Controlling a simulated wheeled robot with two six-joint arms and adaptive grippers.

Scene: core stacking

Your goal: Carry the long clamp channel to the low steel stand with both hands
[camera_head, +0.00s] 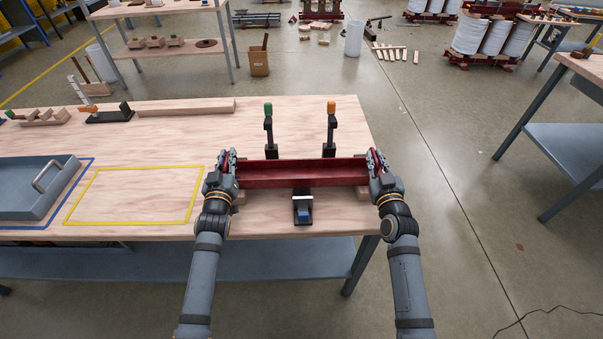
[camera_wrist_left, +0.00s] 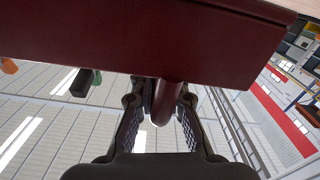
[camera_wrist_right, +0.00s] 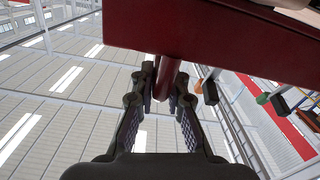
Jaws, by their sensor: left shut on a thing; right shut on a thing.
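The long clamp channel (camera_head: 303,174) is a dark red bar lying left to right over the right part of the wooden workbench, about level. My left gripper (camera_head: 228,168) is shut at its left end and my right gripper (camera_head: 376,164) at its right end. In the left wrist view the fingers (camera_wrist_left: 160,105) close around a round red handle (camera_wrist_left: 166,98) below the channel. The right wrist view shows the same grip on a red handle (camera_wrist_right: 165,80). I cannot tell whether the channel touches the wood blocks under it. I cannot clearly identify the low steel stand.
Two upright black clamps with green (camera_head: 268,110) and orange (camera_head: 331,108) tips stand behind the channel. A small black fixture (camera_head: 302,207) sits in front. A grey tray (camera_head: 30,205) is at left, beside a clear yellow-outlined area (camera_head: 135,195). Open floor (camera_head: 450,220) lies right.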

